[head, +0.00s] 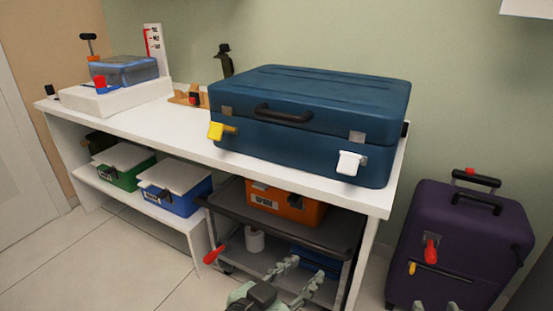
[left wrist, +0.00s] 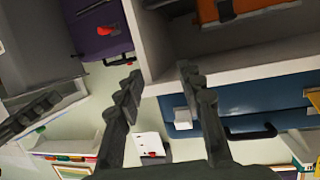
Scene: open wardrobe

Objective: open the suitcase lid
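The blue suitcase (head: 310,105) lies flat on the white table with its lid closed. A black handle (head: 283,114) is on its front. A yellow latch (head: 217,130) sticks out at the front left and a white latch (head: 350,162) at the front right. My left gripper (head: 305,268) is open and empty, low in front of the table and below the suitcase. In the left wrist view its fingers (left wrist: 161,72) are apart, with the suitcase (left wrist: 236,100) to their right, seen turned over. My right gripper (head: 436,306) shows only its separated fingertips at the bottom edge.
The white table (head: 190,133) has a white box (head: 115,98) with a blue case at its left end. Below are green and blue bins and a dark cart (head: 285,223) with an orange case. A purple suitcase (head: 458,240) stands on the floor at right.

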